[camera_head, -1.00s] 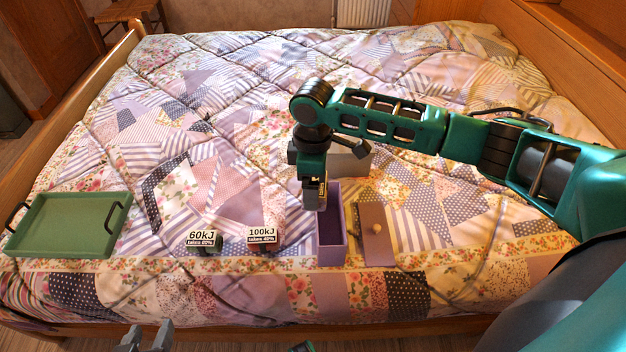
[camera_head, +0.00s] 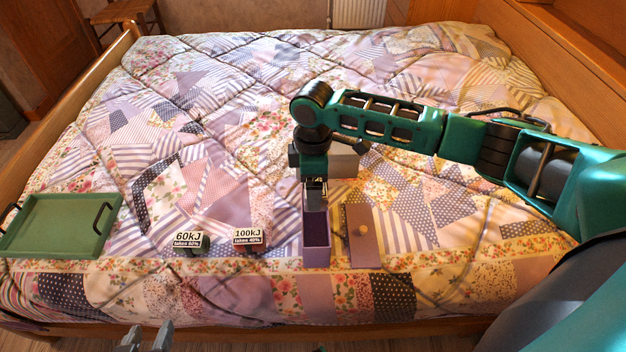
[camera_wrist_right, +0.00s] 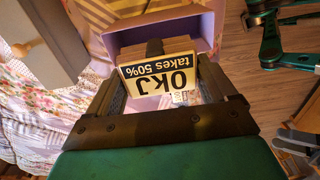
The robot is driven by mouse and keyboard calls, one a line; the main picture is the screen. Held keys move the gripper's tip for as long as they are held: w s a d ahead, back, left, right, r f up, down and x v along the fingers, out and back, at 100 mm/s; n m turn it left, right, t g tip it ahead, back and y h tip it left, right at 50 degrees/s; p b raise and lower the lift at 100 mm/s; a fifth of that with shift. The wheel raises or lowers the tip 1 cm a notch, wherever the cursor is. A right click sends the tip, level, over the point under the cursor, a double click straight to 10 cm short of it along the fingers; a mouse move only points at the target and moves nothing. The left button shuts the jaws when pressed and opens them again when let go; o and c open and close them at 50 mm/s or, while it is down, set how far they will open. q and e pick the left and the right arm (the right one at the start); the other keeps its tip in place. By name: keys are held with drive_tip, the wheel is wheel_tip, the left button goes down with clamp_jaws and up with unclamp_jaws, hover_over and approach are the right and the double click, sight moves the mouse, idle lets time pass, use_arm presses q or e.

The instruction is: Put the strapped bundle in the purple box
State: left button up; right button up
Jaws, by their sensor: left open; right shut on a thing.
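The strapped bundle (camera_wrist_right: 163,76) is held between the fingers of my right gripper (camera_head: 315,190); it has a dark strap and a label that reads "0kJ takes 50%" upside down in the wrist view. The purple box (camera_head: 318,258) is open and stands on the bed. My right gripper points down over the back part of the box in the head view. The box also shows just beyond the bundle in the wrist view (camera_wrist_right: 205,25). How far the bundle is from the box walls is hard to tell. My left gripper (camera_head: 147,336) is open and empty at the bottom edge.
A flat lid with a knob (camera_head: 362,255) lies right of the box. Two labelled blocks, 60kJ (camera_head: 189,239) and 100kJ (camera_head: 247,237), sit to the left. A green tray (camera_head: 60,222) lies at far left. A grey block (camera_head: 344,164) is behind the gripper.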

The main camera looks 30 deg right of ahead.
drive_tip(key=shift+r+p, duration=0.25)
drive_tip(key=shift+p, duration=0.05)
drive_tip(key=shift+f+b, duration=0.8)
drive_tip(key=shift+f, duration=2.2)
drive_tip(key=shift+p, duration=0.45)
drive_tip(key=shift+p, duration=0.45)
drive_tip(key=o, duration=1)
drive_tip(key=shift+c, duration=0.2)
